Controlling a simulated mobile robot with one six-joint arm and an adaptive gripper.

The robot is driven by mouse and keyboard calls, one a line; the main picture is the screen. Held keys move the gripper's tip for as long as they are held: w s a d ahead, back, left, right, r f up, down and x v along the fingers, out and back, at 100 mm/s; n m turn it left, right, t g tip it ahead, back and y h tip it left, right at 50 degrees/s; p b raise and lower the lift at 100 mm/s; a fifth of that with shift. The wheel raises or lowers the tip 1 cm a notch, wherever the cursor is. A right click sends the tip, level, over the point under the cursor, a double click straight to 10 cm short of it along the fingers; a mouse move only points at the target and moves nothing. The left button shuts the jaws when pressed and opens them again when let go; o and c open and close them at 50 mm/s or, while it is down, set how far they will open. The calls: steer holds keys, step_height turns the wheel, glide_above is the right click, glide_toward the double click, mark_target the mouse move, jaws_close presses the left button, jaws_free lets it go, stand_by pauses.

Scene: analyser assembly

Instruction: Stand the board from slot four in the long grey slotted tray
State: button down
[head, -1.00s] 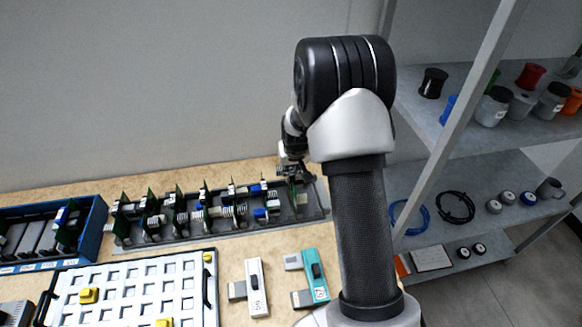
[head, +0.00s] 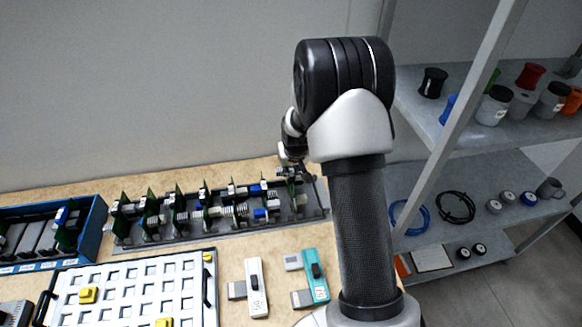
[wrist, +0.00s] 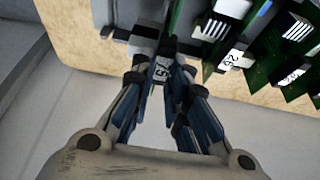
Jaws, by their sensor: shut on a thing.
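The long grey slotted tray (head: 180,244) lies along the back of the bench in the head view. Several green boards (head: 205,196) with pale and blue parts stand upright in it in a row. My gripper (head: 290,176) is at the tray's right end, largely hidden by my own arm. In the wrist view my gripper (wrist: 163,82) is shut on a board whose white numbered label (wrist: 162,70) shows between the fingertips. Most of this board is hidden by the fingers. A neighbouring board (wrist: 225,58) with a white label stands close by on the right.
A blue rack (head: 95,222) with modules stands left of the tray. A white slotted panel (head: 135,285) with yellow pieces lies in front. A white device (head: 256,285) and a teal device (head: 315,275) lie beside it. Metal shelving (head: 480,180) stands right.

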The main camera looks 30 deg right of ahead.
step_height(320, 180, down, 2)
steer(key=shift+f, duration=0.1)
steer(key=c, duration=1.5)
jaws_free()
steer(key=shift+o, duration=0.7)
steer(key=shift+r+p, duration=0.85)
steer(key=shift+r, duration=1)
steer(key=shift+r, duration=0.25)
steer(key=shift+r, duration=0.1)
step_height(320, 180, up, 7)
steer(key=p, duration=0.4)
steer(key=shift+p, duration=0.35)
